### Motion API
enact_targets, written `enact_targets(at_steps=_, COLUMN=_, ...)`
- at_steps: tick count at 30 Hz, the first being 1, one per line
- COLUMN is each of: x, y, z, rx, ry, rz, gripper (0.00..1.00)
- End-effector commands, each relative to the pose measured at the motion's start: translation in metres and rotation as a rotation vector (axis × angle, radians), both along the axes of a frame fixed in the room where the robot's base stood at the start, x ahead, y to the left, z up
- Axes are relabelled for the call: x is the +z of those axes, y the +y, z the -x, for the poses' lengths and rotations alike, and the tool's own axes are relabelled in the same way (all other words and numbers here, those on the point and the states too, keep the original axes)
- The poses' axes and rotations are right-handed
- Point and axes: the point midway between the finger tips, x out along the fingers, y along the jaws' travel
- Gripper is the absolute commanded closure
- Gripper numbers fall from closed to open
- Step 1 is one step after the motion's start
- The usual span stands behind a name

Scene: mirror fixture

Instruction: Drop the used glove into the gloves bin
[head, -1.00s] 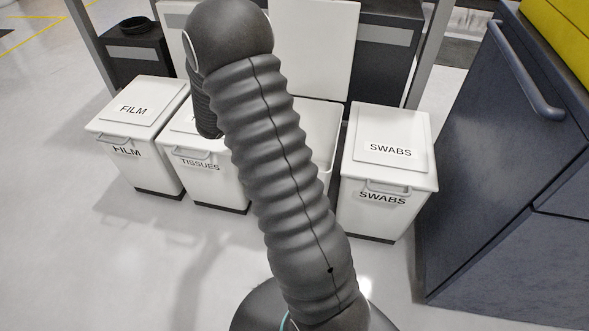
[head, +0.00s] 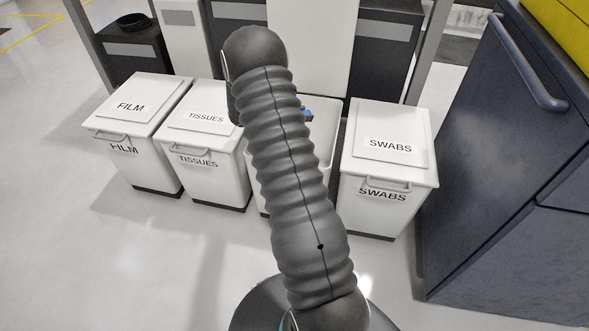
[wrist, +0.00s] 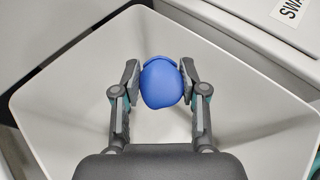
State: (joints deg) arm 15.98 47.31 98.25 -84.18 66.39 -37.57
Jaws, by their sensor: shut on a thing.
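A blue bundled glove (wrist: 160,84) is held between the two fingers of my gripper (wrist: 160,80) in the wrist view. Behind it is the white inside of an open bin (wrist: 240,110). The glove is over the bin's opening; its height above the rim is hard to tell. In the head view a bit of the blue glove (head: 307,114) shows just right of my arm, over the open bin (head: 325,135). My arm covers most of that bin's front, so its label is hidden. The gripper itself is hidden behind my arm there.
Closed, labelled bins stand beside the open one: FILM (head: 130,107) and TISSUES (head: 200,122) to the left, SWABS (head: 388,147) to the right. A raised white panel (head: 310,45) stands behind the open bin. A dark blue cabinet (head: 510,170) with a handle fills the right side.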

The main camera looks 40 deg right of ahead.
Motion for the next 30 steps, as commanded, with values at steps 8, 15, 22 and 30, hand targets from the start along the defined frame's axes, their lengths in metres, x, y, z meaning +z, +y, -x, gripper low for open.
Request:
enact_targets(at_steps=8, x=-0.024, y=0.000, z=0.000, rx=0.001, ry=0.001, rz=0.000, gripper=0.71)
enact_targets(at_steps=15, x=-0.024, y=0.000, z=0.000, rx=0.001, ry=0.000, rz=0.000, gripper=0.71)
enact_targets(at_steps=22, x=-0.024, y=0.000, z=0.000, rx=0.001, ry=0.000, rz=0.000, gripper=0.28)
enact_targets(at_steps=30, x=-0.023, y=0.002, z=-0.001, rx=0.002, ry=-0.001, rz=0.000, gripper=0.28)
